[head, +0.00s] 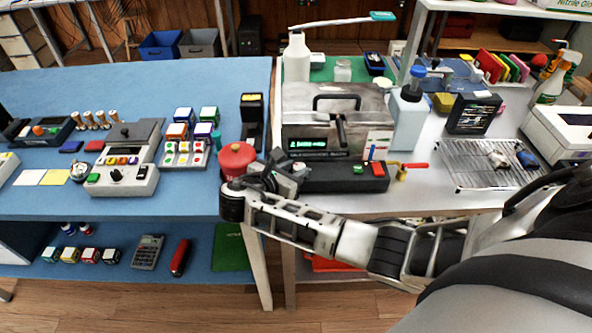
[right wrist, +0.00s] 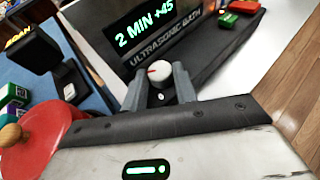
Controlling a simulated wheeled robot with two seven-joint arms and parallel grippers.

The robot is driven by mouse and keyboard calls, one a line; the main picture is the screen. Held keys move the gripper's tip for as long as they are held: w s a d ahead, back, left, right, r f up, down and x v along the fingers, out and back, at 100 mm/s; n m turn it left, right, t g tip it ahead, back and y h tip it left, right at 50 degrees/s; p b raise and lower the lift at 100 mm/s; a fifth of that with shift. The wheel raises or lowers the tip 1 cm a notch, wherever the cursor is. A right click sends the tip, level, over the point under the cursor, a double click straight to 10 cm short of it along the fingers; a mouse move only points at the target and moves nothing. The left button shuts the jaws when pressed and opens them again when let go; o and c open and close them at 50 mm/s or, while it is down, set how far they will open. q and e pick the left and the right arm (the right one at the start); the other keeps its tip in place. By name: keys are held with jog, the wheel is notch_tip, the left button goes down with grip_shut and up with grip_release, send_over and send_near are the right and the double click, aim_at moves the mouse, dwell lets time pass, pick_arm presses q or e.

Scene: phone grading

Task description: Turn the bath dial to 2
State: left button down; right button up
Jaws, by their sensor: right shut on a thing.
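The ultrasonic bath (head: 298,103) is a grey metal box with a lidded top handle and a black front base (head: 340,178). Its display (right wrist: 145,32) reads "2 MIN +45" in green in the right wrist view. The bath dial (right wrist: 159,71) is a white round knob with a red mark. My right gripper (right wrist: 160,82) has its two fingers on either side of the dial and is shut on it. In the head view my right gripper (head: 283,178) is at the left end of the base and hides the dial. My left gripper is not in view.
A red round-topped object (head: 236,157) stands close to the left of my right gripper. Red and green buttons (right wrist: 236,12) sit along the base.

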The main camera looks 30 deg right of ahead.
jog(key=shift+w+m+g+h+b, duration=0.2)
jog(key=shift+m+g+h, duration=0.1)
jog(key=shift+m+g, duration=0.65)
jog(key=shift+w+m+g+h+b, duration=0.1)
jog(key=shift+w+m+g+h, duration=0.15)
jog(key=shift+m+g, duration=0.7)
jog(key=shift+r, duration=0.1)
jog(key=o, duration=0.7)
jog(key=w+v, duration=0.1)
jog(key=v, duration=1.4)
jog(key=shift+s+a+r+p, duration=0.15)
jog(key=shift+s+a+p, duration=0.2)
jog(key=shift+a, duration=0.1)
